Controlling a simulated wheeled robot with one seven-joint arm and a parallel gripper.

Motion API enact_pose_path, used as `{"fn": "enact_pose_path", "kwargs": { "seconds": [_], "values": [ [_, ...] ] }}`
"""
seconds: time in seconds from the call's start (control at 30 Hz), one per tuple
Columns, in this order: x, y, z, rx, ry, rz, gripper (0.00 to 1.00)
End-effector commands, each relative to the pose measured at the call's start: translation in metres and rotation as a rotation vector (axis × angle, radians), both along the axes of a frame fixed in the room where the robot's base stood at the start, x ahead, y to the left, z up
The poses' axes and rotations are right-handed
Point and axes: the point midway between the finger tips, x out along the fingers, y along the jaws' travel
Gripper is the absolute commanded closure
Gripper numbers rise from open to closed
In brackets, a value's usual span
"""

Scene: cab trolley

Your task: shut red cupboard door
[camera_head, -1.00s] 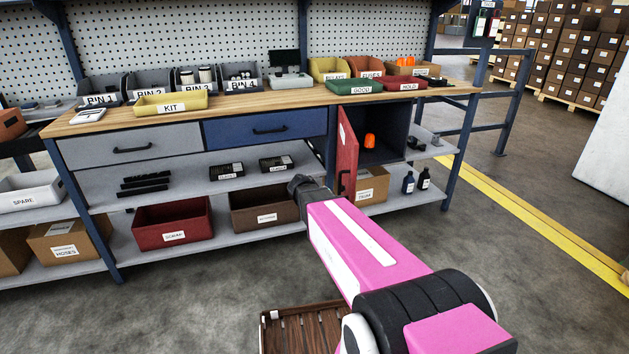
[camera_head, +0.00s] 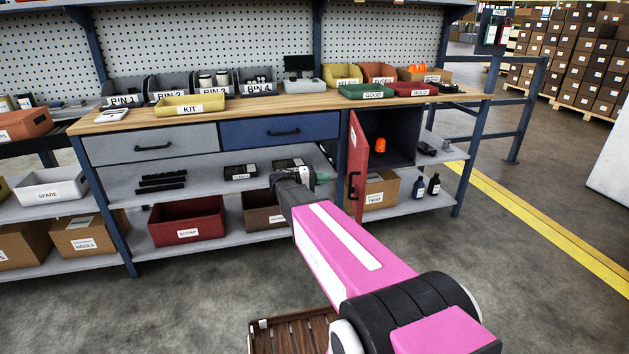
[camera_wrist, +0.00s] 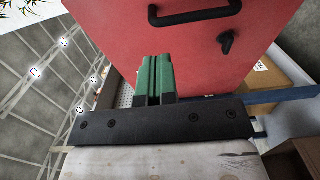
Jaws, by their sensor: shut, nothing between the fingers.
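The red cupboard door (camera_head: 357,165) stands open, swung out toward me from the cupboard (camera_head: 388,137) under the right part of the workbench. In the wrist view the red door (camera_wrist: 200,50) fills the upper right, with a black bar handle (camera_wrist: 194,12) and a small black latch (camera_wrist: 227,42). My gripper (camera_head: 322,177) is just left of the door in the head view. Its green fingers (camera_wrist: 155,75) are shut and empty, close in front of the door face. I cannot tell whether they touch it.
An orange object (camera_head: 381,146) stands inside the cupboard. A cardboard box (camera_head: 378,191) and dark bottles (camera_head: 426,186) are on the shelf below. A blue drawer (camera_head: 282,131) is left of the door. Floor at the right is clear.

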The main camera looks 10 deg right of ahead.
Motion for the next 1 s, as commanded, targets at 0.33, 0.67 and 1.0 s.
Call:
{"fn": "enact_pose_path", "kwargs": {
  "seconds": [0.33,0.67,1.0],
  "values": [
    [-0.003,-0.060,-0.001,0.000,0.001,-0.001,1.00],
    [-0.003,-0.078,-0.001,0.001,0.001,0.000,1.00],
    [-0.003,-0.079,-0.001,0.001,0.001,0.002,1.00]
  ]
}}
